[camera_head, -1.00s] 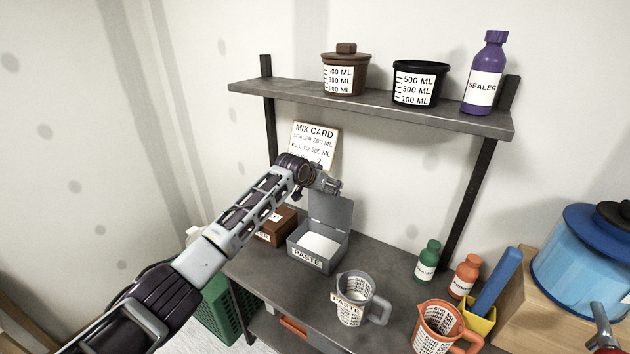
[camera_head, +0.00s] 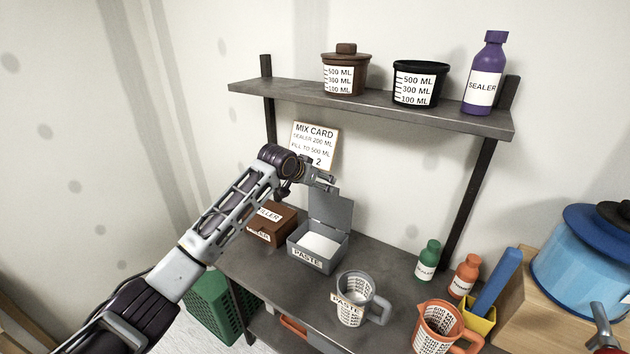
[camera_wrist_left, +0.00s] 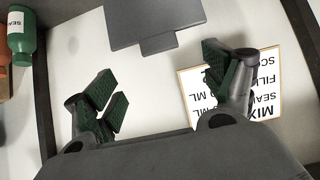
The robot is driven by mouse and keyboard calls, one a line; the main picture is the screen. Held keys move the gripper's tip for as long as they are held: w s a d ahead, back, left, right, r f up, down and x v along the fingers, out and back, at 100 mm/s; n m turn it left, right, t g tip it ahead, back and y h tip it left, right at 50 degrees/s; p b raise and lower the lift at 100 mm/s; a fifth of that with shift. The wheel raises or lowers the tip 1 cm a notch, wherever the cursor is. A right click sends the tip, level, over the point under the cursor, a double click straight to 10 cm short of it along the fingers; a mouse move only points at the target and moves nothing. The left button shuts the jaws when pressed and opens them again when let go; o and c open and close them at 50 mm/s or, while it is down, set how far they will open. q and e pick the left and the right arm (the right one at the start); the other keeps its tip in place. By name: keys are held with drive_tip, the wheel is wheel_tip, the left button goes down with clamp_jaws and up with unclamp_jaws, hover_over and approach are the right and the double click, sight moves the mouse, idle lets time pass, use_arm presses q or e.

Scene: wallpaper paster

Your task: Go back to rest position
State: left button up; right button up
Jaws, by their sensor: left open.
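My left gripper (camera_head: 322,180) is open and empty in the head view. It hangs in the air above the raised lid of the grey paste box (camera_head: 322,262), just in front of and below the mix card (camera_head: 316,142) on the wall. In the left wrist view my left gripper's (camera_wrist_left: 165,85) two green-padded fingers stand wide apart with nothing between them. The mix card (camera_wrist_left: 262,92) appears upside down there, partly behind the right finger. I cannot make out my right gripper.
An upper shelf (camera_head: 370,97) holds two tubs and a purple sealer bottle (camera_head: 485,75). The workbench (camera_head: 390,262) carries a brown filler box (camera_head: 270,232), a grey jug (camera_head: 352,298), an orange jug (camera_head: 438,325) and small bottles. A blue container (camera_head: 580,255) stands right. Space left is open.

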use_arm(q)
drive_tip(key=shift+s+a+r, duration=0.15)
drive_tip(key=shift+s+r, duration=0.05)
drive_tip(key=shift+r, duration=0.05)
idle(0.3)
